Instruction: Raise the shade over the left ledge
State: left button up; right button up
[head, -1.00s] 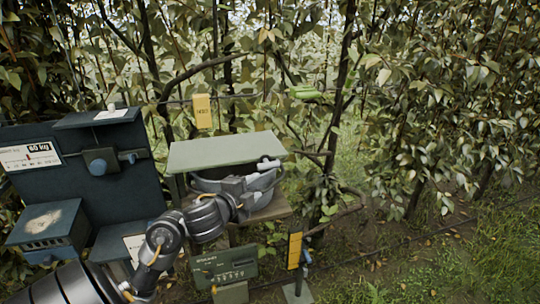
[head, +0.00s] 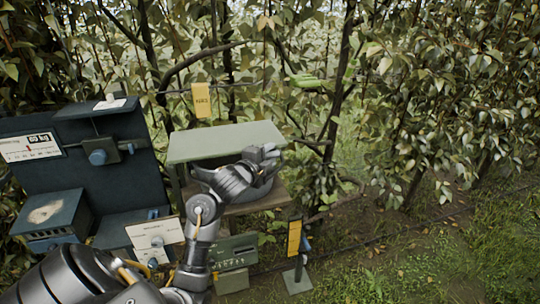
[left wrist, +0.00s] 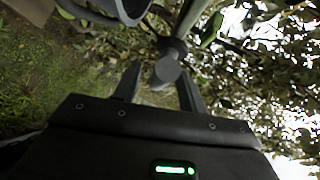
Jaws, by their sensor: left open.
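The shade is a flat pale green panel (head: 225,142), lying low and nearly level over the wooden ledge (head: 245,207). A grey rounded container (head: 262,190) stands on the ledge beneath it, partly hidden by my arm. My left gripper (head: 270,153) is at the shade's right front edge, jaws open. In the left wrist view, a grey knob on a rod (left wrist: 167,70) sits between the two open fingers (left wrist: 160,88). I cannot tell whether the fingers touch it. My right gripper is in neither view.
A dark blue weighing station (head: 80,155) with a dial stands at the left. A green box (head: 236,250) and a post with a yellow strip (head: 295,240) stand below the ledge. A yellow tag (head: 201,100) hangs behind. Branches and leaves crowd the back; grass is open at right.

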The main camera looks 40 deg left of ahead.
pick_arm(q)
jog(key=shift+w, duration=0.4)
grip_shut()
